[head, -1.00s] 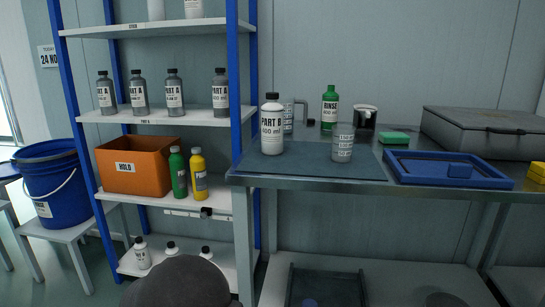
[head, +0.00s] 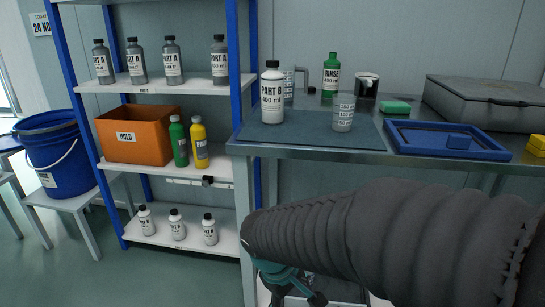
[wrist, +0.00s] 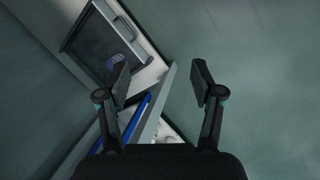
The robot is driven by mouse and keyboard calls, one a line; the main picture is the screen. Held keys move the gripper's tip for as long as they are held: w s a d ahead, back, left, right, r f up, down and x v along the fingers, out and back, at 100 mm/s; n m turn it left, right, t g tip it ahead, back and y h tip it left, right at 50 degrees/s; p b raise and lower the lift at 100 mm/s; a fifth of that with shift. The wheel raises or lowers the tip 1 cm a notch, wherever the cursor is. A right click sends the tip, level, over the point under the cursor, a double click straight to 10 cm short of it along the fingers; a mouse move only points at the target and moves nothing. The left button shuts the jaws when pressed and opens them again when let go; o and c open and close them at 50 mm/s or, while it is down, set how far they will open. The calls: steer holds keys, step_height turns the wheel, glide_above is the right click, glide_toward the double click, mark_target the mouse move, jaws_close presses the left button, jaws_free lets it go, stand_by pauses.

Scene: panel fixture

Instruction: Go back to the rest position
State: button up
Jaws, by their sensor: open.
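My gripper (wrist: 160,80) is open and empty in the wrist view, its two fingers spread apart with floor and the lower shelf of the bench behind them. In the head view my grey-sleeved arm reaches in from the right, in front of the bench. The gripper end (head: 290,290) shows there only in part, low in the picture below the bench top, and its fingertips are mostly hidden.
The bench (head: 305,148) carries a Part B bottle (head: 272,95), a clear beaker (head: 343,112), a green Rinse bottle (head: 331,75) and a blue tray (head: 420,150). Shelves (head: 160,88) with bottles and an orange Hold bin (head: 139,136) stand left. A blue bucket (head: 58,160) is farther left.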

steer(key=s+d+r+m+t+y+p, duration=0.1)
steer(key=s+d+r+m+t, duration=0.1)
steer(key=s+d+r+m, duration=0.2)
steer(key=s+d+r+m+t+y, duration=0.1)
steer(key=s+d+r+m+t, duration=0.1)
steer(key=s+d+r+m, duration=0.2)
steer(key=d+r, duration=0.3)
steer(key=r, duration=0.2)
steer(key=shift+s+d+m+y+p, duration=0.25)
steer(key=shift+s+m+y+p, duration=0.15)
stand_by(0.6)
